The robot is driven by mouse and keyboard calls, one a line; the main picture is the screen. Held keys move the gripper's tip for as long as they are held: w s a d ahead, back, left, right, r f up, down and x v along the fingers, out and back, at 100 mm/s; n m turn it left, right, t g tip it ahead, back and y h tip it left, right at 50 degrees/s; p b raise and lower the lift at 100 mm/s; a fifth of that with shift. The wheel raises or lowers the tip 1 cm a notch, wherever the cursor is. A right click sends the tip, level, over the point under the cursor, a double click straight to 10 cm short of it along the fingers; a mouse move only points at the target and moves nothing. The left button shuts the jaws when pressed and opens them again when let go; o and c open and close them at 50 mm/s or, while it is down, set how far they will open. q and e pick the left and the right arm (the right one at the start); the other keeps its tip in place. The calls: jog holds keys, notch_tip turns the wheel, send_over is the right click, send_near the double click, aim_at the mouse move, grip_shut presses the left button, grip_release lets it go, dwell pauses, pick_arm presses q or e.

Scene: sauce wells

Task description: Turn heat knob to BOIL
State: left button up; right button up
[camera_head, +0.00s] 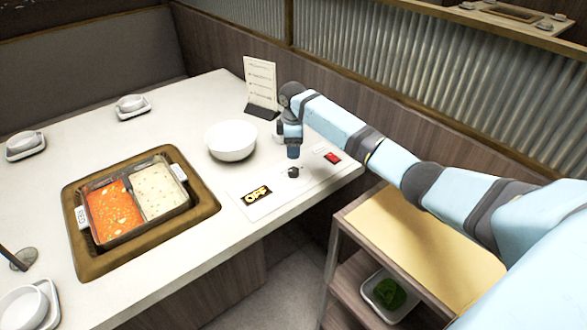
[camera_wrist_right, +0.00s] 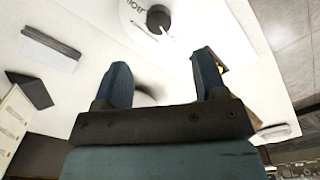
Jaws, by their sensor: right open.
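The heat knob (camera_head: 293,172) is a small dark knob on the pale control panel (camera_head: 275,187) at the table's right end. In the right wrist view the knob (camera_wrist_right: 158,20) is black, with a light pointer and small lettering beside it. A display (camera_head: 257,195) on the panel reads OFF. My right gripper (camera_head: 292,151) is above the knob, pointing down at it. In the right wrist view its fingers (camera_wrist_right: 161,78) are apart with nothing between them, and the knob lies beyond the fingertips. My left gripper is not in view.
A red switch (camera_head: 333,157) is on the panel to the right. A white bowl (camera_head: 231,141) and a menu stand (camera_head: 261,84) are near my right gripper. A two-part pot (camera_head: 184,172) with red and white broth sits left. A wooden cart (camera_head: 418,240) stands right.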

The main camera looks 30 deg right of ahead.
aim_at(293, 170)
notch_tip(293, 170, down, 8)
jog(key=shift+f+b, duration=0.2)
jog(key=shift+b, duration=0.25)
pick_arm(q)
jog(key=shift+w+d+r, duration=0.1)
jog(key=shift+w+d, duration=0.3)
pick_arm(e)
jog(key=shift+d+f, duration=0.1)
jog(key=shift+f, duration=0.55)
jog(key=c, duration=0.9)
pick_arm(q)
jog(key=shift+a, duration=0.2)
